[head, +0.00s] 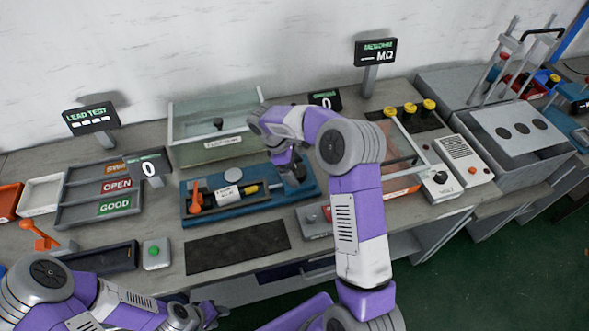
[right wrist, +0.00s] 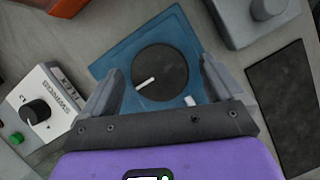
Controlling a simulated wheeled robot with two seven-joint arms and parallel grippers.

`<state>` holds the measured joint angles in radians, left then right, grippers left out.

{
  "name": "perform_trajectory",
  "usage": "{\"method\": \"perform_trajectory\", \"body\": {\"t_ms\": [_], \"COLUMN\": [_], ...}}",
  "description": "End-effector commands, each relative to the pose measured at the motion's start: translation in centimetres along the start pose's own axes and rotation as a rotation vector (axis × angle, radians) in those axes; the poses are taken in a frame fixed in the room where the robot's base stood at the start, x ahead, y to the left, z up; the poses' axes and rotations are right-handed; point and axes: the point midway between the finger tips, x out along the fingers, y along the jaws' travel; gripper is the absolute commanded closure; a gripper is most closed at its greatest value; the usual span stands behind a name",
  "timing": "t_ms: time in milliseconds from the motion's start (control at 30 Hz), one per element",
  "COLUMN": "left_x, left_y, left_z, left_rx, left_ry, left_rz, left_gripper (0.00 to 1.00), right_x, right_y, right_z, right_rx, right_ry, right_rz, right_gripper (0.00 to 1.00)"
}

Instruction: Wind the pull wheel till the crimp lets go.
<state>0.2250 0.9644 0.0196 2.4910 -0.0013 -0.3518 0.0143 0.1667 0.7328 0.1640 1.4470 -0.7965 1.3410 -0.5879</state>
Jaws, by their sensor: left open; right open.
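The pull wheel (right wrist: 172,65) is a black disc with a white line, on a blue base (right wrist: 110,62) in the right wrist view. My right gripper (right wrist: 161,78) is open, with one finger on each side of the wheel and a gap showing at both. In the head view the right gripper (head: 290,172) is at the right end of the blue pull tester (head: 245,206) and hides most of the wheel. The tester carries an orange lever, a white label and a yellow part; the crimp is too small to make out. My left gripper (head: 207,314) is open at the front edge, away from the tester.
A black mat (head: 237,248) lies in front of the tester. A clear-walled box (head: 215,130) stands behind it. A white box with a black knob (head: 440,178) is to the right.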

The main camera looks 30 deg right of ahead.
Motion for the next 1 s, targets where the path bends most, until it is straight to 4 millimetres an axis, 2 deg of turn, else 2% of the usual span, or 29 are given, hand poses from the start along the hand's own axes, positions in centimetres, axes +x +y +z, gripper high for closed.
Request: {"method": "perform_trajectory", "body": {"t_ms": [300,667,1000], "left_x": [0.05,0.05,-0.59], "left_y": [-0.01,-0.01,0.23], "left_z": [-0.03,-0.03,0.01], "left_rx": [0.000,0.000,0.000], "left_ry": [0.001,0.001,0.000], "left_rz": [0.000,0.000,0.000], "left_gripper": [0.57,0.57,0.57], "right_x": [0.32,0.31,0.21], "right_y": [-0.02,-0.04,-0.02], "right_z": [-0.01,-0.02,0.01], "right_rx": [-0.001,-0.001,0.049], "right_ry": [0.000,0.000,-0.001], "right_rz": [0.000,0.000,-0.022], "right_gripper": [0.05,0.60,0.60]}}
